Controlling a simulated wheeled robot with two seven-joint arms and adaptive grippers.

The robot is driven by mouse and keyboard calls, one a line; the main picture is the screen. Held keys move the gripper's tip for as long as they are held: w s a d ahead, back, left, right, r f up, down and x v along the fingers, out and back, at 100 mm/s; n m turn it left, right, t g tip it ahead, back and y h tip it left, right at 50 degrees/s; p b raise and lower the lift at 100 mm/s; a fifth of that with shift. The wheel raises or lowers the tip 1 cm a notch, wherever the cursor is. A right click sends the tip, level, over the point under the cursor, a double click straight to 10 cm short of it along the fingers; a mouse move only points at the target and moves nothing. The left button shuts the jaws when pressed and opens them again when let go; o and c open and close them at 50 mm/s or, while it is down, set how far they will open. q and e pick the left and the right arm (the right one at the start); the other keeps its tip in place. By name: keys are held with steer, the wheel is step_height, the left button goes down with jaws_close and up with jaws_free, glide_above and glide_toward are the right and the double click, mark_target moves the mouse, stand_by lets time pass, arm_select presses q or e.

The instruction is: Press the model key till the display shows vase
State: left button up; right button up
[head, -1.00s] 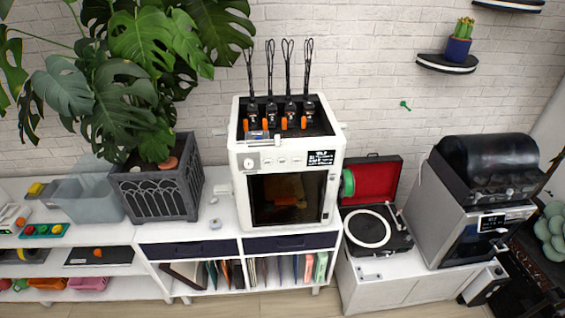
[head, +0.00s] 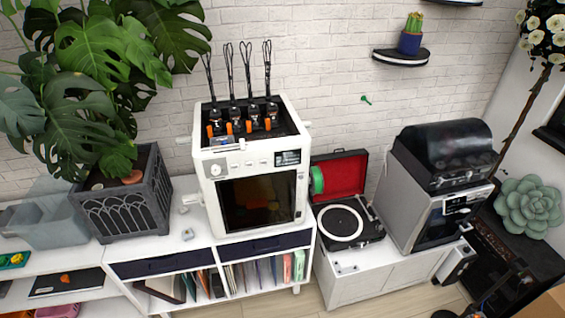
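A white 3D-printer-like machine (head: 206,200) with a dark front window stands on the white shelf unit, with several black-and-orange parts and thin black loops on top. Its front panel has a round knob (head: 215,170), a row of small keys (head: 263,162) and a small dark display (head: 288,158) with white text too small to read. A second machine (head: 415,205), grey with a black domed top, stands to its right and has a small lit display (head: 463,202), also unreadable. I cannot tell which key is the model key. Neither of my grippers is in view.
A record player (head: 345,222) with a red-lined open lid sits between the machines on a white cabinet (head: 365,272). A large plant in a dark grey planter (head: 125,210) stands left. A black speaker-like box (head: 520,260) stands at the right. Some floor shows in front.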

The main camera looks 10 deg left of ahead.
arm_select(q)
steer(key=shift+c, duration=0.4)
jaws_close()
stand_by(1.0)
